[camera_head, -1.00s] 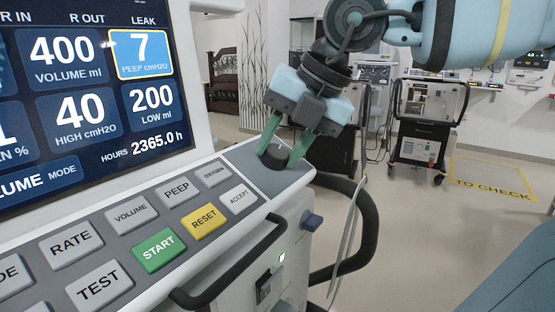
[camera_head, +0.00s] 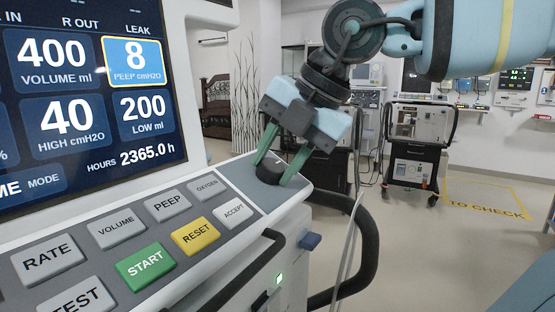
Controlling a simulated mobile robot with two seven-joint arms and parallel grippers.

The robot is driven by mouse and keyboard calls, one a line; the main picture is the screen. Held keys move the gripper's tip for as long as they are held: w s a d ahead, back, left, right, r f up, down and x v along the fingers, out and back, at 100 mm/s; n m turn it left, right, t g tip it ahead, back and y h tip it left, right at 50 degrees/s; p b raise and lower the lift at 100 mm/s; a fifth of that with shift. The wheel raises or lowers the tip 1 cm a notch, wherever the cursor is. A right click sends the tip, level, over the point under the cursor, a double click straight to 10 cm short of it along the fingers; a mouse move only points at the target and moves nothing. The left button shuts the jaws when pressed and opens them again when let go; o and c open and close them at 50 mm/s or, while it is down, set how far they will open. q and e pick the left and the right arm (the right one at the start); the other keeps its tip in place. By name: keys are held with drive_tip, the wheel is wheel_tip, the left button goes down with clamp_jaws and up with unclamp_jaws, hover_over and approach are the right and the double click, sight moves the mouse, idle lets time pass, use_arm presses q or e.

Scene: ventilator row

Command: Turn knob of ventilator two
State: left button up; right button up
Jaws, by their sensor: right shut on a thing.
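A large ventilator fills the left of the head view, with a dark blue screen (camera_head: 85,105) above a sloped button panel (camera_head: 230,165). The highlighted PEEP tile (camera_head: 134,60) reads 8 cmH2O. A dark round knob (camera_head: 270,173) sits at the panel's far right corner. My right gripper (camera_head: 273,168) reaches down from the upper right, with its green fingers shut on the knob's sides. A light mark shows on top of the knob. My left gripper is not in view. No number on this ventilator can be read here.
Grey buttons, a green START button (camera_head: 146,266) and a yellow RESET button (camera_head: 195,236) lie left of the knob. A black handle (camera_head: 366,245) curves out at the right. Another ventilator (camera_head: 414,150) stands farther back, beside clear floor marked TO CHECK (camera_head: 486,203).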

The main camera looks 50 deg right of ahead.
drive_tip(key=o, duration=1)
drive_tip(key=p+v, duration=0.2)
drive_tip(key=v, duration=0.5)
drive_tip(key=shift+s+r, duration=0.25)
drive_tip(key=shift+r, duration=0.05)
drive_tip(key=shift+d, duration=0.1)
